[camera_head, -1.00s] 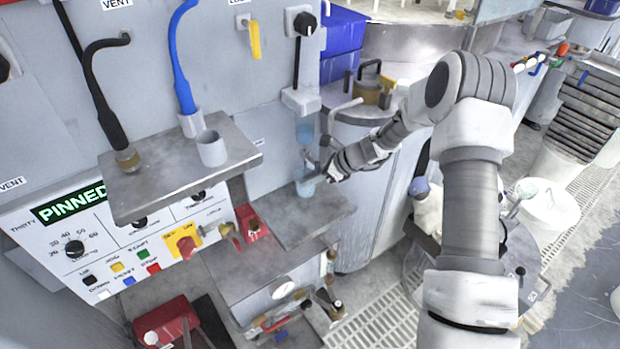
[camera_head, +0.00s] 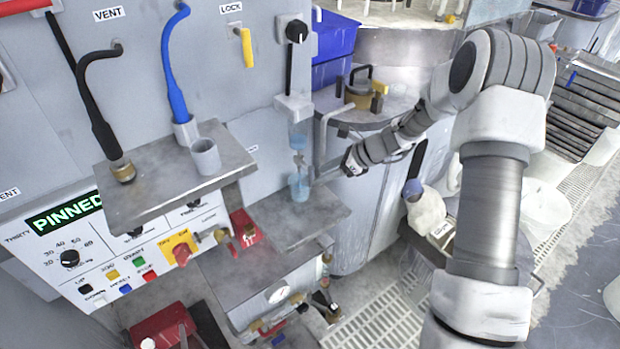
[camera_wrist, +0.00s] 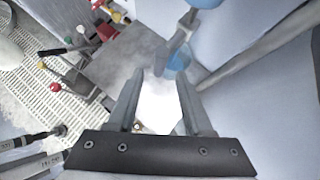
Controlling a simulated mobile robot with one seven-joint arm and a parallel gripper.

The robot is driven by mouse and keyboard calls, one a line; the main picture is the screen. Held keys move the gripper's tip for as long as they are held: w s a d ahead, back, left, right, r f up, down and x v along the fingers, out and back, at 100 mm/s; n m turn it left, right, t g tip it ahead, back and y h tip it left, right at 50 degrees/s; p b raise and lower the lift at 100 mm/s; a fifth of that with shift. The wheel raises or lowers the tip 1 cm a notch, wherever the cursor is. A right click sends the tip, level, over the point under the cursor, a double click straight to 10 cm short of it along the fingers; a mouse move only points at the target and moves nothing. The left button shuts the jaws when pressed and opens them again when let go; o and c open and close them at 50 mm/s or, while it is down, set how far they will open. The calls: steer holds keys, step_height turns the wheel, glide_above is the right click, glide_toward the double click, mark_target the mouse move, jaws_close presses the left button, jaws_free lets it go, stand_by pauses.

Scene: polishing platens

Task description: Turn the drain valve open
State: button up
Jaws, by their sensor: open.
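A small grey tap (camera_head: 299,158) hangs under a clear tube of blue liquid, above a small blue-filled cup (camera_head: 299,187) on a grey shelf (camera_head: 290,222). I cannot tell surely whether this tap is the drain valve. In the wrist view a grey handle-like part (camera_wrist: 178,42) stands ahead of the fingers, beside blue liquid (camera_wrist: 178,60). My gripper (camera_head: 322,175) is just right of the tap and cup, apart from the tap. In the wrist view my gripper (camera_wrist: 160,76) is open, with nothing held between its fingers.
A higher grey shelf (camera_head: 170,185) with a small grey cup (camera_head: 205,157) juts out at left. A control panel (camera_head: 110,250) reads PINNED. A grey bent pipe (camera_head: 330,125) rises close to my wrist. Brass fittings and a gauge (camera_head: 278,293) sit below.

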steer(key=v, duration=0.9)
steer(key=shift+p, duration=0.45)
steer(key=shift+d+r, duration=0.1)
steer(key=shift+d, duration=0.05)
steer(key=s+a+r+n+h+p, duration=0.2)
steer(key=s+a+r+n+h, duration=0.15)
steer(key=s+r+n, duration=0.9)
steer(key=s+d+r+n+t+h+p, duration=0.1)
steer(key=s+d+r+n+h, duration=0.1)
steer(key=s+r+n, duration=0.3)
steer(key=s+d+r+n+t+h+p, duration=0.1)
steer(key=s+r+n, duration=0.4)
steer(key=s, duration=0.8)
steer(key=shift+s+d+r+h, duration=0.2)
steer(key=shift+d+r+h, duration=0.15)
steer(key=shift+d+h, duration=0.45)
steer(key=shift+w+a, duration=0.1)
steer(key=shift+a, duration=0.1)
